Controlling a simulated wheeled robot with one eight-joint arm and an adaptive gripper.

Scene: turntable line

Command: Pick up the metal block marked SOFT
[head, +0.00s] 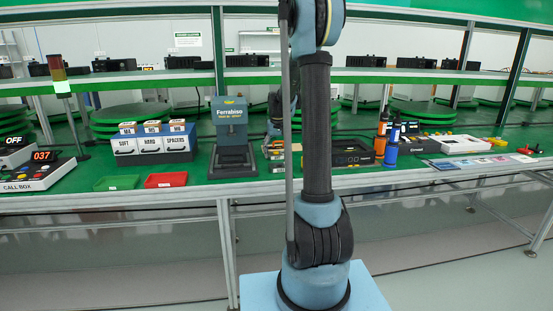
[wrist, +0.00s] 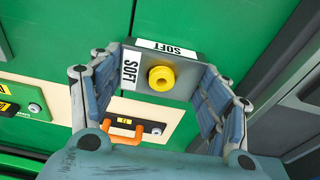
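The metal block marked SOFT (wrist: 188,58) is grey, with a round yellow knob on its face and white SOFT labels along two edges. It shows in the wrist view at upper middle, between the two fingers of my gripper (wrist: 163,78). The fingers are spread about the block's width and their tips appear close against its left and right sides. I cannot tell whether they press on it, or whether the block rests on something. In the head view my arm hides most of my gripper (head: 274,118), and I cannot make out the block there.
A beige board with an orange handle (wrist: 128,130) lies beside and below the block in the wrist view.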

